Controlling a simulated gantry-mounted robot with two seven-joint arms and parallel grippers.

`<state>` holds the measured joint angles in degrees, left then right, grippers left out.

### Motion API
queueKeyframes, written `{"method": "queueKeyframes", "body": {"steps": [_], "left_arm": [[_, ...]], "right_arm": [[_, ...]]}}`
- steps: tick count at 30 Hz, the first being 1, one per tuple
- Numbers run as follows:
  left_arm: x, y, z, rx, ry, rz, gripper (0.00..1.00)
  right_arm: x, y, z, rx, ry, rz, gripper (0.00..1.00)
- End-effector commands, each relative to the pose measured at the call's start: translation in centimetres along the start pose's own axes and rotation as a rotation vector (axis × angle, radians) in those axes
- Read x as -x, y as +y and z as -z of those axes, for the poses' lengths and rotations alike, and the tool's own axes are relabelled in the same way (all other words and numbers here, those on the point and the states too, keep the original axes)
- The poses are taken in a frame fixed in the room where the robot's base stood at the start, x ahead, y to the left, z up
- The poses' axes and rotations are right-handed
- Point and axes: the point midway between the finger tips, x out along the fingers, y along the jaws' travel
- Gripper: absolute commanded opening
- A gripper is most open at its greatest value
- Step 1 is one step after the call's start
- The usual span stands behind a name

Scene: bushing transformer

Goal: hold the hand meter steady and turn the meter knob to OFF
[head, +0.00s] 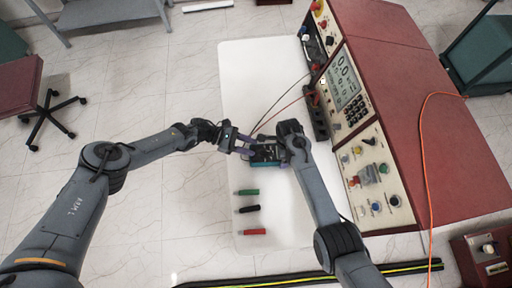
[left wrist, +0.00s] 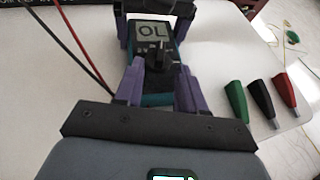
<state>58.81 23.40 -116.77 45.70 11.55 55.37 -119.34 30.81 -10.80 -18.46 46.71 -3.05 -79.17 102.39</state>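The hand meter (head: 266,154) is a dark device with a teal edge, between my two grippers above the white table. The dark meter knob (left wrist: 160,66) shows below the screen, partly in shadow. My left gripper (head: 246,147) is at the meter's left side; in the left wrist view its purple fingers (left wrist: 160,76) stand apart on either side of the knob area. Contact with the knob is unclear. My right gripper (head: 284,150) is at the meter's far end and appears closed around its body.
The white table (head: 245,75) holds a green (head: 247,192), a black (head: 249,209) and a red clip (head: 255,232) near its front. The red console (head: 420,110) stands at right. Red and black leads run back from the meter. The table's far left is clear.

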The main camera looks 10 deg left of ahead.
Motion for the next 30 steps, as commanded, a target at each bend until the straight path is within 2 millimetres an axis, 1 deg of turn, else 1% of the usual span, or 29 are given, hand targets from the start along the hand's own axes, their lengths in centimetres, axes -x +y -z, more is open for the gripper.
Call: {"method": "queueKeyframes", "body": {"steps": [1,3,9,20,27,28,30], "left_arm": [[-0.8,-0.1,0.0,0.000,0.000,0.001,0.39],[-1.6,0.0,0.0,0.000,0.000,0.001,0.39],[-3.0,0.0,0.0,0.001,0.001,0.000,0.39],[-3.2,0.0,0.0,0.000,0.000,-0.001,0.39],[-3.2,0.0,0.0,0.000,0.000,0.000,0.03],[-3.2,0.0,0.0,0.000,0.000,0.000,0.00],[-3.3,0.0,0.0,0.000,0.000,0.000,0.00]], "right_arm": [[0.0,0.0,0.0,0.000,0.000,0.000,0.48],[0.0,0.0,0.0,0.000,0.000,0.000,0.48],[0.0,0.0,0.0,0.000,0.000,0.000,0.48],[0.0,0.0,0.0,0.000,0.000,0.000,0.48],[0.0,0.0,0.0,0.000,0.000,0.000,0.48],[0.0,0.0,0.0,0.000,0.000,0.000,0.48],[0.0,0.0,0.0,0.000,0.000,0.000,0.48]]}}
